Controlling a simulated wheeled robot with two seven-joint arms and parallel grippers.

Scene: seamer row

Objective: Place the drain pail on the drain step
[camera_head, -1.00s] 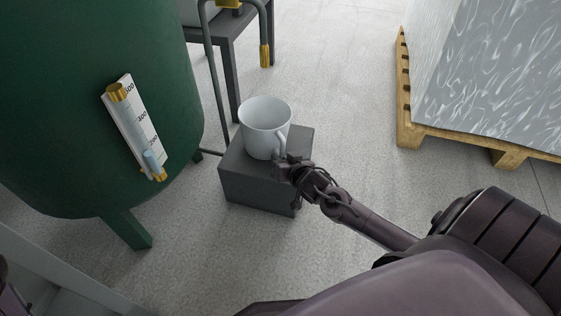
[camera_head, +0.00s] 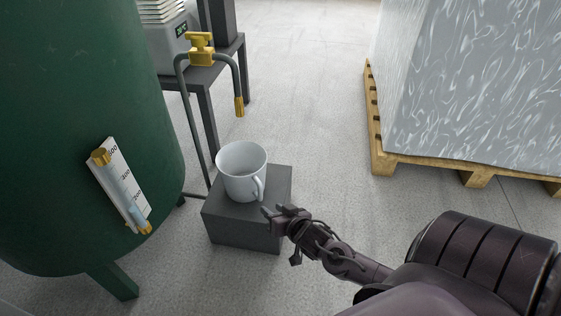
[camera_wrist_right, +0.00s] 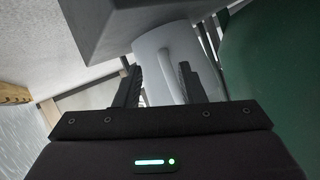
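The drain pail (camera_head: 240,168) is a white mug-shaped pail with a side handle. It stands upright on the drain step (camera_head: 240,228), a dark grey block on the floor. My right gripper (camera_head: 272,212) is just in front of the step's right side, apart from the pail. In the right wrist view, its two fingers (camera_wrist_right: 158,85) are spread with nothing between them touching. The pail (camera_wrist_right: 165,60) and its handle show beyond the fingertips, beside the grey step (camera_wrist_right: 120,22). My left gripper does not show.
A green tank (camera_head: 80,110) with a sight gauge (camera_head: 120,187) stands to the left. A pipe with a yellow valve (camera_head: 200,48) and spout hangs behind the pail. A wooden pallet (camera_head: 410,165) with a wrapped load is at right. Floor between is clear.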

